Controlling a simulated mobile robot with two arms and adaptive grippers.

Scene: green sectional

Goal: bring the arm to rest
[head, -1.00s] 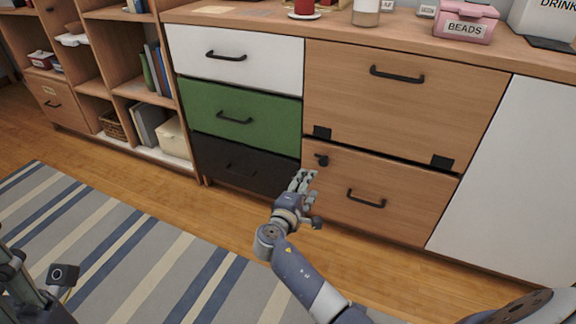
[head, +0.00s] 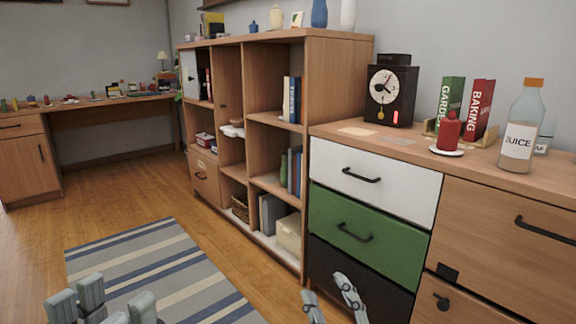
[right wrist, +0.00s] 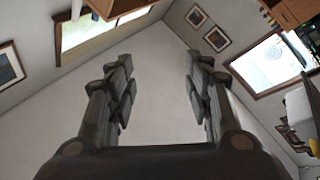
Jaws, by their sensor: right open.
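My right gripper (head: 325,286) is at the bottom of the head view, in front of the black drawer (head: 352,277). Its grey fingers are parted. In the right wrist view the same gripper (right wrist: 160,72) is open and empty, with only plain wall or ceiling between its fingers. My left gripper (head: 102,298) shows at the bottom left of the head view, above the striped rug. Only some finger ends are in frame, and I cannot tell whether they are open or shut.
A cabinet with a green drawer (head: 355,228) and a white drawer (head: 385,182) stands close at right. On it are a juice bottle (head: 518,140), red candle (head: 449,132) and clock (head: 390,95). A shelf unit (head: 335,95) stands beyond. The striped rug (head: 150,250) and floor (head: 120,185) are clear.

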